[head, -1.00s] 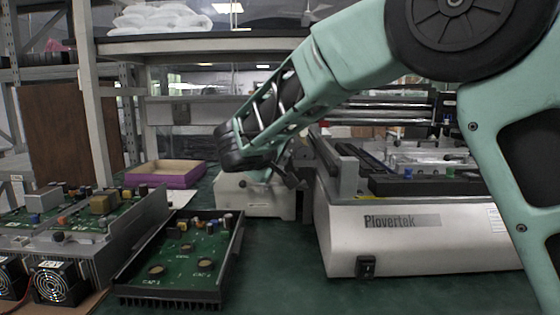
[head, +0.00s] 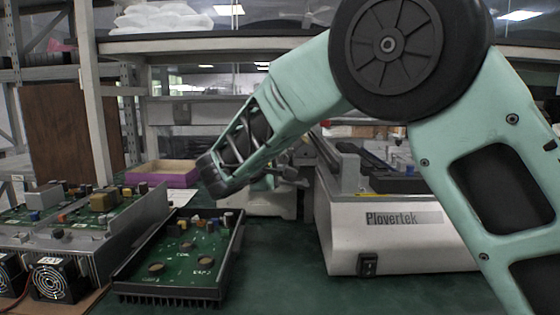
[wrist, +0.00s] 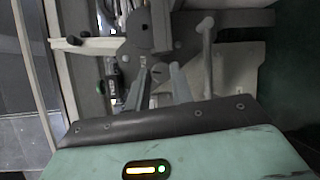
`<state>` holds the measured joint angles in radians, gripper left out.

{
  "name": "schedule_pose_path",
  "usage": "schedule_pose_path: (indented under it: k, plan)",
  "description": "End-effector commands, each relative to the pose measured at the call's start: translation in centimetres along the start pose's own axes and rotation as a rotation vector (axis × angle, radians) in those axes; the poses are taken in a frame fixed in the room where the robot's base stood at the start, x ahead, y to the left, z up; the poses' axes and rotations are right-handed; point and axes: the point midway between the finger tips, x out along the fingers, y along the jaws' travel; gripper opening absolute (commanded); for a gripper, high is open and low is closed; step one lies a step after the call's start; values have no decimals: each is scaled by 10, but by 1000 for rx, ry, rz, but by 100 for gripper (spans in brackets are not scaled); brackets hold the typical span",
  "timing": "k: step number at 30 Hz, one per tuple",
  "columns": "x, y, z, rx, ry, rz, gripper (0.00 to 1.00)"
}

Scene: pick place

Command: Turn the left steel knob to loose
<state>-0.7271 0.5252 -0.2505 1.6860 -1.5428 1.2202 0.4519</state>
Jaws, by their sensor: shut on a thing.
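My gripper shows in the wrist view (wrist: 158,80), with its two grey fingers closing in from either side. It is shut on a small grey part (wrist: 158,71) just below a dark upright bracket (wrist: 147,28). This part seems to be the left steel knob, but the fingers cover most of it and its turn or marking cannot be read. In the head view, my wrist hides the fingertips and the knob, beside a low white machine (head: 255,204).
A larger white machine labelled Plovertek (head: 405,240) stands to the right. A black-framed circuit board (head: 185,258) and a fan-cooled unit (head: 105,235) lie at left. A purple box (head: 165,174) sits behind. The green bench between is clear. A pale lever (wrist: 206,55) is close to my gripper.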

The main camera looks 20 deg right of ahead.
Motion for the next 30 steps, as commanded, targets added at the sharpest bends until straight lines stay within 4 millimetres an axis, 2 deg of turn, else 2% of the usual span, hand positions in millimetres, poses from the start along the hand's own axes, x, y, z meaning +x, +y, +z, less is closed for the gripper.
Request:
schedule_pose_path:
  k: [6, 15, 30]
  plan:
    - [-1, -4, -2, -149, -26, 71, 0]
    - [-1, -5, -2, -273, -49, 132, 0]
    - [-1, -6, -2, -310, -57, 149, 0]
